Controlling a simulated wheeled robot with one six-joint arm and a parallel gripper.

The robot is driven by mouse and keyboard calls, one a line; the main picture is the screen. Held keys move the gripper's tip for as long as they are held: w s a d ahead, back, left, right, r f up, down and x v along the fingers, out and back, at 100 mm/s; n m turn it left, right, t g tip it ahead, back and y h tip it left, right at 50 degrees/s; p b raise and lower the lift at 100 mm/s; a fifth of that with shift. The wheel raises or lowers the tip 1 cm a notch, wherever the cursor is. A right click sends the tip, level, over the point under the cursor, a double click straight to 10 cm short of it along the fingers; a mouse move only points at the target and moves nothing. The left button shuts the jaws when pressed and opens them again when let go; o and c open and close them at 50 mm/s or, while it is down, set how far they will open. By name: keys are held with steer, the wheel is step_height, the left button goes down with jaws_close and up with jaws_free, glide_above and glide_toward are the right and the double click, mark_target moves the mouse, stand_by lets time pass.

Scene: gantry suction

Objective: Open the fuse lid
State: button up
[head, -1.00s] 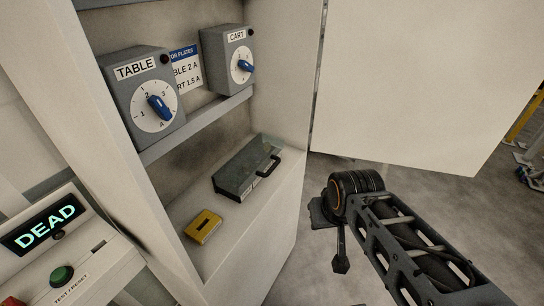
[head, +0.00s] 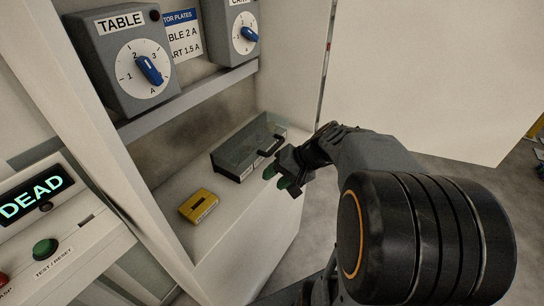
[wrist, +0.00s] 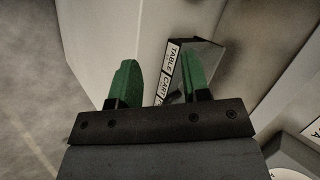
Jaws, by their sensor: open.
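The fuse lid is the translucent grey-green cover (head: 236,154) of a box on the cabinet's lower shelf, with a dark handle (head: 270,145) at its right front edge. It looks shut. My gripper (head: 282,178) is just right of and in front of the box, apart from the handle as far as I can tell. In the wrist view my gripper (wrist: 157,88) has its two green fingers spread, nothing held. The box (wrist: 198,60) shows beyond and between them, with TABLE and CART labels; the handle is not clear there.
A yellow block (head: 198,206) lies on the shelf left of the box. TABLE (head: 126,62) and CART (head: 229,32) dial units hang above. A panel reading DEAD (head: 36,199) stands at left. A large open white door (head: 430,80) is at right.

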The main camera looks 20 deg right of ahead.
steer(key=w+d+f+m+t+y+b, duration=0.2)
steer(key=w+d+m+t, duration=0.15)
steer(key=d, duration=0.35)
steer(key=m+t+b, duration=0.1)
steer(key=m+t, duration=0.1)
steer(key=t, duration=0.3)
glide_toward(278, 147)
steer(key=shift+h, duration=0.5)
steer(key=p+x, duration=0.1)
steer(key=x, duration=0.8)
steer(key=shift+w+a+r, duration=0.1)
steer(key=shift+w+a, duration=0.15)
steer(key=shift+a, duration=0.05)
steer(key=shift+w+a, duration=0.3)
steer(key=shift+w, duration=0.15)
jaws_close()
